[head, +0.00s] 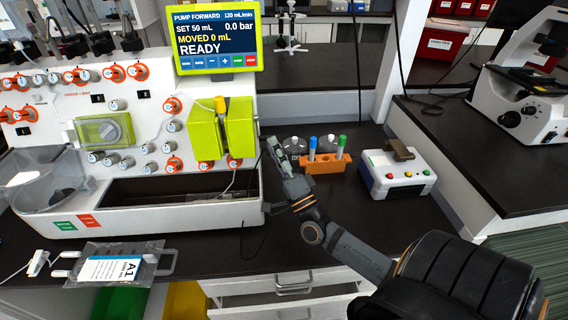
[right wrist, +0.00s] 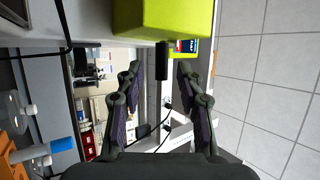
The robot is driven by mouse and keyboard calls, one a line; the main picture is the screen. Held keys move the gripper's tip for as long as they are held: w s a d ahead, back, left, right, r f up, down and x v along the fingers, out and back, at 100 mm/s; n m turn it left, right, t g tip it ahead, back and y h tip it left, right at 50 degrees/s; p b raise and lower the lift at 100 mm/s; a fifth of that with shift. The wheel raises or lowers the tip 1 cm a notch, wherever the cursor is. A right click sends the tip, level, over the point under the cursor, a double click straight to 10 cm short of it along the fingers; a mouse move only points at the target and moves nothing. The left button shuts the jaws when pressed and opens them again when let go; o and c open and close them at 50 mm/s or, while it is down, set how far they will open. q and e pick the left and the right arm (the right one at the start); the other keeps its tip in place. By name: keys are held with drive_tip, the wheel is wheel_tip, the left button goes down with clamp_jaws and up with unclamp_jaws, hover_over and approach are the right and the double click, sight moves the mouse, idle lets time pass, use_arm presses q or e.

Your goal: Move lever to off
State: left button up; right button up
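The cell processor (head: 150,200) is a white machine at the left of the head view. A yellow-green pump block (head: 240,128) stands on its right side, with a yellow knob (head: 220,104) at its top. In the right wrist view, a yellow-green housing (right wrist: 165,18) fills the top, and a short black bar (right wrist: 162,60) sticks out from it. The bar looks like a lever; its setting cannot be read. My right gripper (head: 272,148) is just right of the pump block. Its fingers (right wrist: 162,85) are open and apart, with the black bar's end between or just beyond them. My left gripper is not in view.
An orange tube rack (head: 326,165) stands close right of my right gripper. A white box with coloured buttons (head: 397,174) is farther right. A screen (head: 215,38) reading READY sits above the pump. A fluid bag (head: 115,266) lies at the front left.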

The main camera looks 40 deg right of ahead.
drive_tip(key=v, duration=0.8)
drive_tip(key=shift+s, duration=0.2)
